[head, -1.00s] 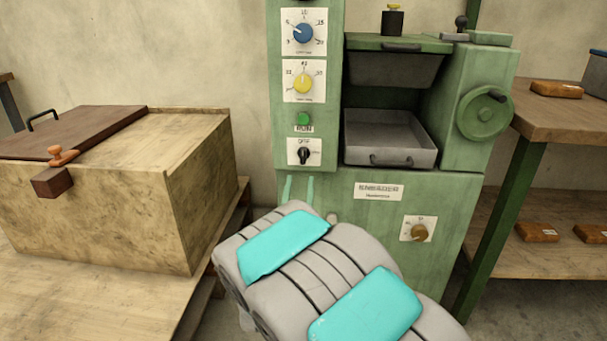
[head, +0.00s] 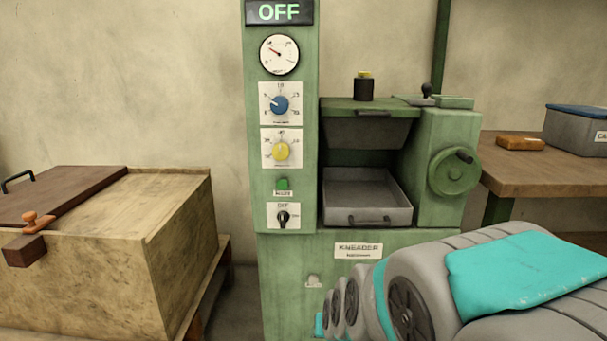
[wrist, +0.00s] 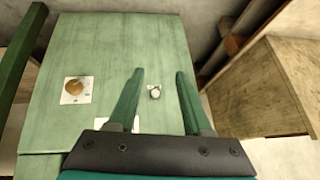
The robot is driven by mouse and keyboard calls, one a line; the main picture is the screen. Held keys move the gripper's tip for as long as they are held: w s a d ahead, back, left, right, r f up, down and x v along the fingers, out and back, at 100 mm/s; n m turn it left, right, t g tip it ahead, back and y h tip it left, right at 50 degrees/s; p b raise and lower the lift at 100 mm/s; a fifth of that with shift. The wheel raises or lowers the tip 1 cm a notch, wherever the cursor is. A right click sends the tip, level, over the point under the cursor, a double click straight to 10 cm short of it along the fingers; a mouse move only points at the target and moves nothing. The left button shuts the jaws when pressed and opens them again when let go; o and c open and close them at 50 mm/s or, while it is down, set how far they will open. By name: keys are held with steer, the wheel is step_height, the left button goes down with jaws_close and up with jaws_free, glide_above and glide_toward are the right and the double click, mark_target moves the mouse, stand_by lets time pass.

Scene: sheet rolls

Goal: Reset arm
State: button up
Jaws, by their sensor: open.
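My gripper (wrist: 157,105) shows in the wrist view with its two green fingers spread apart and nothing between them. It points at the lower green front of the kneader, near a small light round fitting (wrist: 155,92) and a brown knob (wrist: 75,86) on a white plate. In the head view my grey and turquoise arm fills the lower right, and my fingers are hidden. The green kneader (head: 281,235) stands upright in the middle.
A wooden chest (head: 90,290) with a brown lid stands at the left. A grey tray (head: 366,190) sits in the kneader, with a handwheel (head: 453,172) beside it. At the right is a wooden table (head: 520,172) with a grey box (head: 575,130) and a brown block (head: 520,143).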

steer(key=s+d+r+g, duration=0.1)
steer(key=s+d+g, duration=0.2)
steer(key=s, duration=0.6)
steer(key=s+d+r+g+h+p, duration=0.1)
steer(key=s+d+g, duration=0.1)
steer(key=s, duration=0.8)
steer(key=s+d+r+g, duration=0.1)
steer(key=s+d+g, duration=0.2)
steer(key=s, duration=0.6)
steer(key=shift+s+d+r+g+h, duration=0.25)
steer(key=shift+d+r+g+h, duration=0.05)
steer(key=shift+d, duration=0.8)
